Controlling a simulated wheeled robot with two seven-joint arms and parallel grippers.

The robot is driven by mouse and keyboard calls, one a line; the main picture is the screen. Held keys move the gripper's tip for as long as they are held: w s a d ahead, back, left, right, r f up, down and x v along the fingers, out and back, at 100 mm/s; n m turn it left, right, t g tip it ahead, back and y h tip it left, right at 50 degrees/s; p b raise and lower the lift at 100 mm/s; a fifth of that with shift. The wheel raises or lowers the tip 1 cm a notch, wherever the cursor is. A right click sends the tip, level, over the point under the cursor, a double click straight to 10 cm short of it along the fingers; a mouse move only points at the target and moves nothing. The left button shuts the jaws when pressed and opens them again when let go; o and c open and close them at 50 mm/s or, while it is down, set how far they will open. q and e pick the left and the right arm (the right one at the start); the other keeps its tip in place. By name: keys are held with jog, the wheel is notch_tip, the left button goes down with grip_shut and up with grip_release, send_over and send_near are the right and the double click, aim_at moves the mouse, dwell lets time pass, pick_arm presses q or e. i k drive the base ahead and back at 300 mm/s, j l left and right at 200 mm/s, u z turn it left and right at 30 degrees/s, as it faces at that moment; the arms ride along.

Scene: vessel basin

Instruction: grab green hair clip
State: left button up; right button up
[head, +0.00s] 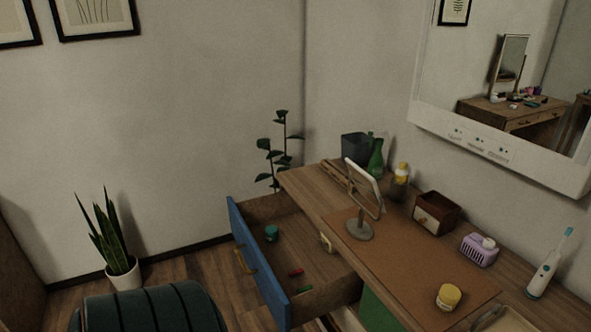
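An open drawer with a blue front (259,262) sticks out from the left end of the wooden dressing table (305,187). Inside it lie a small red item (296,272) and, just below, another small item (304,289) that looks partly red and partly green. They are too small to tell whether either is the green hair clip. A teal round jar (271,233) stands farther back in the drawer. Neither of my grippers is in view.
On the table stand a tilted mirror (364,185), a yellow-lidded jar (448,296), a brown box (435,212), a purple basket (479,249) and an electric toothbrush (549,265). A dark green stool (150,310) and a potted plant (122,272) are left of the drawer.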

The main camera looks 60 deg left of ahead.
aim_at(305, 289)
jog(key=u, duration=1.75)
jog(key=i+l, duration=0.1)
jog(key=i, duration=0.85)
